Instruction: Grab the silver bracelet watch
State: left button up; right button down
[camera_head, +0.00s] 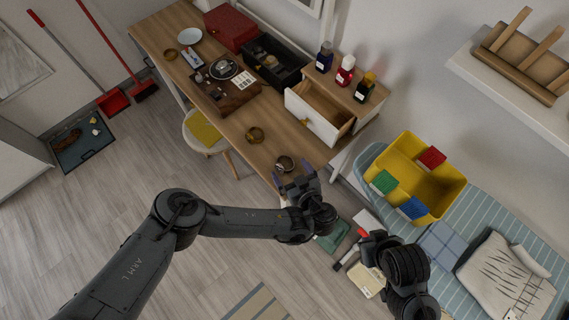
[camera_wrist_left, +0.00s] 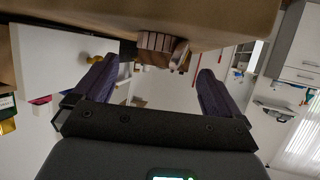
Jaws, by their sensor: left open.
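An open drawer box (camera_head: 316,117) with several bottles stands behind the watches. A dark wooden tray (camera_head: 222,92) and black box (camera_head: 274,63) are farther left. A yellow bin (camera_head: 413,178) is to the right. A stool (camera_head: 204,135) stands by the desk front.

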aim_at(281, 158)
pick_arm(q)
jog(key=shift+b+x, duration=0.6)
jog(key=shift+x, duration=2)
jog(key=c, duration=1.1)
